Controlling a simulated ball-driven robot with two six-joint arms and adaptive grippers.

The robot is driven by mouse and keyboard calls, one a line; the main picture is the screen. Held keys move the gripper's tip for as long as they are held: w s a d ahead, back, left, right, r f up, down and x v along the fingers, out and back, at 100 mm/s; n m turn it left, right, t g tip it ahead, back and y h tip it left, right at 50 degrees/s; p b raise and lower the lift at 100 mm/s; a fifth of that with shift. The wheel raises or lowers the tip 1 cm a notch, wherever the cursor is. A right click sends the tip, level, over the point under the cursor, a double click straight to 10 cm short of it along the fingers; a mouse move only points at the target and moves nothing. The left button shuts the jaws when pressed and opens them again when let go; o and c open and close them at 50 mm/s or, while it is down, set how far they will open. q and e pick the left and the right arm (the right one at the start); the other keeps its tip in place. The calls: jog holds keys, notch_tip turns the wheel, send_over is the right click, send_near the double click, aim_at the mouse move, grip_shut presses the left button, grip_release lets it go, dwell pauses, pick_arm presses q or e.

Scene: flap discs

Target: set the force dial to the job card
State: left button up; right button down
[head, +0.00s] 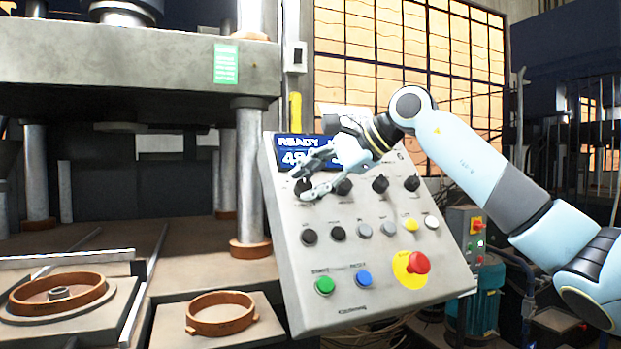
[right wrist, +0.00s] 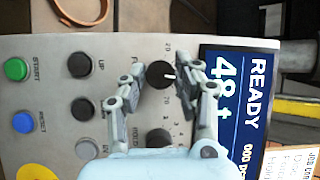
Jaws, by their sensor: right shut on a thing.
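The force dial (right wrist: 160,75) is a black knob with a white pointer mark, at the left end of the upper knob row on the panel (head: 345,285). It also shows partly in the head view (head: 303,187). My right gripper (right wrist: 162,84) has its two fingers on either side of the dial and is shut on it; the head view shows the gripper (head: 304,177) too. The display (right wrist: 236,95) reads READY and 48 t. A white card (right wrist: 291,164) with cut-off print, seemingly the job card, shows at the wrist view's corner. My left gripper is not in view.
More black knobs (head: 380,184) stand right of the dial. Below are several buttons, a green one (head: 325,286), a blue one (head: 364,278) and a red emergency stop (head: 418,262). The press (head: 150,75) stands left, with brown rings (head: 220,312) on its bed.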

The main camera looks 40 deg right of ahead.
jog(key=shift+w+r+n+g+p, duration=0.1)
jog(key=shift+n+g+p, duration=0.5)
jog(key=shift+n, duration=0.4)
jog(key=shift+w+r+n+g+p, duration=0.1)
jog(key=shift+n+g+p, duration=0.5)
jog(key=shift+n, duration=0.4)
jog(key=shift+s, duration=0.1)
jog(key=c, duration=1)
grip_release()
jog(key=v, duration=1.2)
jog(key=shift+a, duration=0.15)
